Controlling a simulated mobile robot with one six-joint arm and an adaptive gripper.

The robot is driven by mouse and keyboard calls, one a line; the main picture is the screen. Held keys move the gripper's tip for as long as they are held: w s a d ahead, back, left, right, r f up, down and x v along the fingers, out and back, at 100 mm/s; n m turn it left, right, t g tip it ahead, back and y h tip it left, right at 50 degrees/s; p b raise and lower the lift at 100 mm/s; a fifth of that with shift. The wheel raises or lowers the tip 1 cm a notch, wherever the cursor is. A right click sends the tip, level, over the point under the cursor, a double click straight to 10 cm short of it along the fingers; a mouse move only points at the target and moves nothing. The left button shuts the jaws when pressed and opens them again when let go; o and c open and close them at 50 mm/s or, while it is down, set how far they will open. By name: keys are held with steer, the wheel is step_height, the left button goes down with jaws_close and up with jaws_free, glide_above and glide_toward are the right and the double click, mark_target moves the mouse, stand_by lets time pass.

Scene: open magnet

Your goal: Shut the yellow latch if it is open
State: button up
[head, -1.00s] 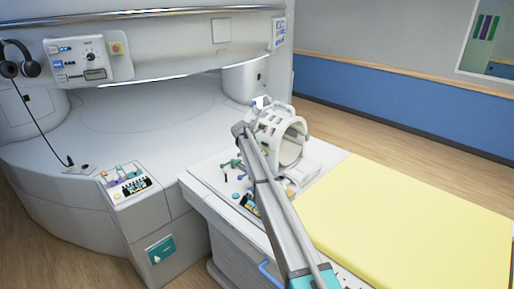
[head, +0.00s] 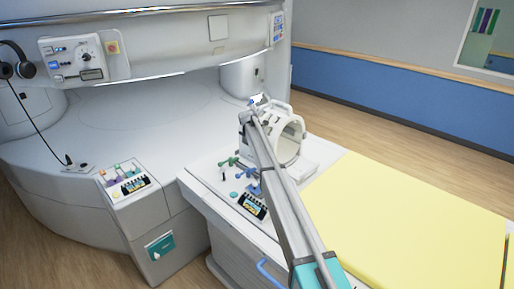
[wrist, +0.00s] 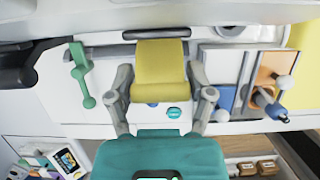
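The yellow latch (wrist: 160,72) shows in the wrist view as a broad yellow flap hanging from a rolled bar at its top. I cannot tell for sure whether it is open or shut. My gripper (wrist: 160,80) is open, with one grey finger on each side of the flap. The fingers are close to its edges; I cannot tell if they touch it. In the head view my arm covers the gripper, and the latch does not show.
A teal button (wrist: 174,113) lies below the flap. The head view shows the white coil (head: 289,138) beside my arm and the yellow mattress (head: 410,215).

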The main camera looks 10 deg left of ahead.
steer(key=o, duration=1.3)
steer(key=shift+w, duration=0.15)
steer(key=shift+c, duration=0.2)
steer(key=shift+s+a+f, duration=0.15)
steer(key=shift+s, duration=0.2)
steer(key=c, duration=0.7)
steer(key=shift+s+a+f+t+h+b, duration=0.2)
steer(key=shift+s+f+t+h+b, duration=0.15)
steer(key=shift+s+b, duration=0.2)
steer(key=c, duration=0.4)
steer(key=s+h+b, duration=0.1)
steer(key=s+a+t+b, duration=0.1)
steer(key=s+a+f+t+h+b, duration=0.1)
steer(key=shift+s+a+t+h, duration=0.25)
steer(key=shift+s+h, duration=0.05)
steer(key=shift+h, duration=0.05)
steer(key=shift+c, duration=0.4)
steer(key=s, duration=0.1)
steer(key=s+a+r+t+b, duration=0.1)
steer(key=s+r+t+h+b, duration=0.1)
steer(key=s, duration=0.1)
steer(key=shift+a+r, duration=0.25)
jaws_close()
steer(key=s+a+r+t+h+b, duration=0.2)
steer(key=s+a+r+t+b, duration=0.1)
steer(key=s+a+t, duration=0.2)
steer(key=shift+s+r+b, duration=0.3)
steer(key=shift+b, duration=0.1)
